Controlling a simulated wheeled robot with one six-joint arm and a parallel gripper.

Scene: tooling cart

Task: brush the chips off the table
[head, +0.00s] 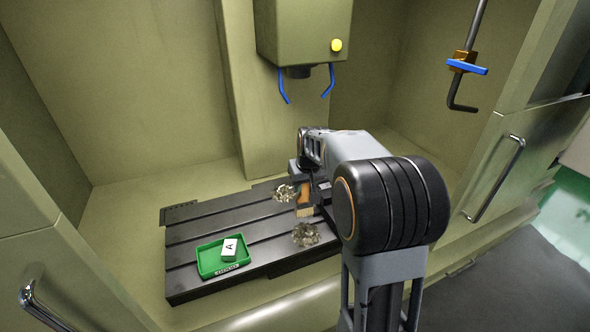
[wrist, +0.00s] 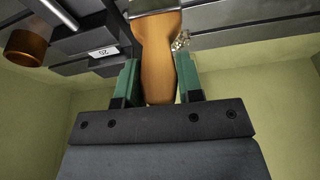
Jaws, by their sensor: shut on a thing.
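My gripper (wrist: 159,82) is shut on the wooden handle of a brush (wrist: 160,50), with a green finger on each side. In the head view my gripper (head: 300,175) is partly hidden by my arm, and the tan brush (head: 304,203) hangs low over the dark slotted table (head: 190,258). One pile of curly metal chips (head: 284,193) lies just left of the brush. Another pile (head: 305,235) lies on the table in front of it. A few chips show beside the handle in the wrist view (wrist: 181,41). I cannot tell if the bristles touch the table.
A machine head (head: 300,35) with blue nozzles hangs above. Cabinet walls surround the table. A copper-coloured cylinder (wrist: 25,46) shows in the wrist view.

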